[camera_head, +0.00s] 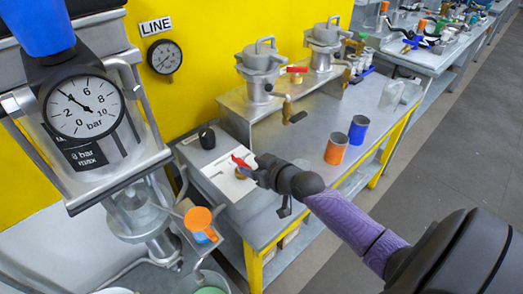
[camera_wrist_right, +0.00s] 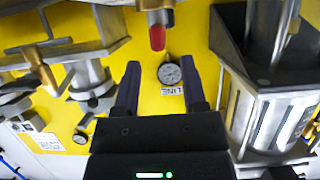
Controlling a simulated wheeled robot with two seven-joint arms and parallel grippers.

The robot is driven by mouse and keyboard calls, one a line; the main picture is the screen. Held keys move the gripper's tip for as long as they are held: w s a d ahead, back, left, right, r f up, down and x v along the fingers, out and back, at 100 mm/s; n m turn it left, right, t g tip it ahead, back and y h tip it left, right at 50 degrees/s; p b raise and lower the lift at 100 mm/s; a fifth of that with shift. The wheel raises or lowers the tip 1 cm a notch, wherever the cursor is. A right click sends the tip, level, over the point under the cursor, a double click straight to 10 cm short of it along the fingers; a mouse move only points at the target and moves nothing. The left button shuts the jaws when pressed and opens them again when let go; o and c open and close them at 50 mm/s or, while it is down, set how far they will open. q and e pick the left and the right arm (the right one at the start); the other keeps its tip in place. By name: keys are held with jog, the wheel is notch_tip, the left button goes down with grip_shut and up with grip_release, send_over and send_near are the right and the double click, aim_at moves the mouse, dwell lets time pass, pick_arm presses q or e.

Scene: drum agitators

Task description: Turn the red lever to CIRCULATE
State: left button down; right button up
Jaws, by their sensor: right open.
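A red lever (camera_head: 241,162) sits on a small brass valve beside a white plate on the grey bench, in the middle of the head view. In the right wrist view, which is upside down, the red lever (camera_wrist_right: 158,38) shows nearly end-on at the top, with brass and steel fittings behind it. My right gripper (camera_head: 255,172) is close to the lever at its right in the head view. Its two dark fingers (camera_wrist_right: 161,85) stand apart in the wrist view with nothing between them; the lever appears beyond their tips. I cannot read a CIRCULATE mark. My left gripper is out of view.
A second red lever (camera_head: 297,69) is on a brass valve by the steel pots at the back. A wall gauge (camera_head: 164,57) marked LINE and a large bar gauge (camera_head: 84,106) are at left. Orange (camera_head: 337,149) and blue (camera_head: 358,130) cans stand on the bench right.

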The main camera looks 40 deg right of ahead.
jog(key=p+v, duration=0.1)
jog(key=v, duration=0.3)
jog(key=shift+s+r, duration=0.1)
jog(key=shift+s, duration=0.1)
jog(key=s+a+f+n+g+y, duration=0.1)
jog(key=s+a+f+g, duration=0.2)
jog(key=s+a, duration=0.25)
jog(key=s+a+f+n+g, duration=0.1)
jog(key=s+a+f+g, duration=0.15)
jog(key=s+a, duration=0.3)
jog(key=s+a+r+g+h, duration=0.2)
jog(key=s+a+g, duration=0.25)
jog(key=s, duration=0.45)
notch_tip(320, 180, down, 17)
jog(key=s+d+g, duration=0.1)
jog(key=s+g, duration=0.1)
jog(key=s+d+f+g, duration=0.1)
jog(key=s+d+f, duration=0.2)
jog(key=s+f, duration=0.9)
jog(key=shift+s+f+b, duration=0.2)
jog(key=shift+s+b, duration=0.1)
